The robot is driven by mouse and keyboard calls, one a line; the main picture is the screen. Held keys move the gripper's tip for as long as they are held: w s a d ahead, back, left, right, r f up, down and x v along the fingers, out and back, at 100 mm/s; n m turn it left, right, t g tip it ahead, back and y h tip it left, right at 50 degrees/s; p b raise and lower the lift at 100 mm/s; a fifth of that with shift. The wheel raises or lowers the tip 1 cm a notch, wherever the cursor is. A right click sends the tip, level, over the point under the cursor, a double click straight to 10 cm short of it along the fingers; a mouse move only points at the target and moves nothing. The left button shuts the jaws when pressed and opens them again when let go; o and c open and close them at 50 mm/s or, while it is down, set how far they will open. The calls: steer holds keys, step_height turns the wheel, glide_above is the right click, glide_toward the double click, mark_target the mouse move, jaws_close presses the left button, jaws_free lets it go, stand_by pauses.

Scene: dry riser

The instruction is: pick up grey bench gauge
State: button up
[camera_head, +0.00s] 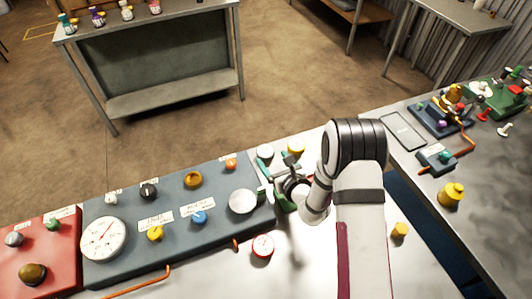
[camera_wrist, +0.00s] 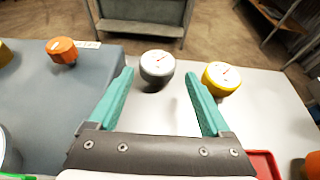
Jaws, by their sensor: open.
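The grey bench gauge (camera_wrist: 157,66) has a white dial and stands on the pale bench top, beyond and between my fingertips in the wrist view. It also shows in the head view (camera_head: 265,151), just past my gripper (camera_head: 280,166). My gripper, seen in the wrist view too (camera_wrist: 158,76), has two green fingers spread apart with nothing held between them. I cannot tell how far the tips are from the gauge.
A yellow gauge (camera_wrist: 221,78) stands just right of the grey one, near the right finger. A blue-grey panel (camera_head: 175,215) with knobs lies left, its orange knob (camera_wrist: 62,49) nearest. A red gauge (camera_head: 262,246) is nearer me. The bench's far edge is close behind the gauges.

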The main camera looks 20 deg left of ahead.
mark_target(267, 154)
steer(key=x, duration=0.6)
steer(key=shift+s+a+r, duration=0.1)
steer(key=shift+a, duration=0.05)
jaws_close()
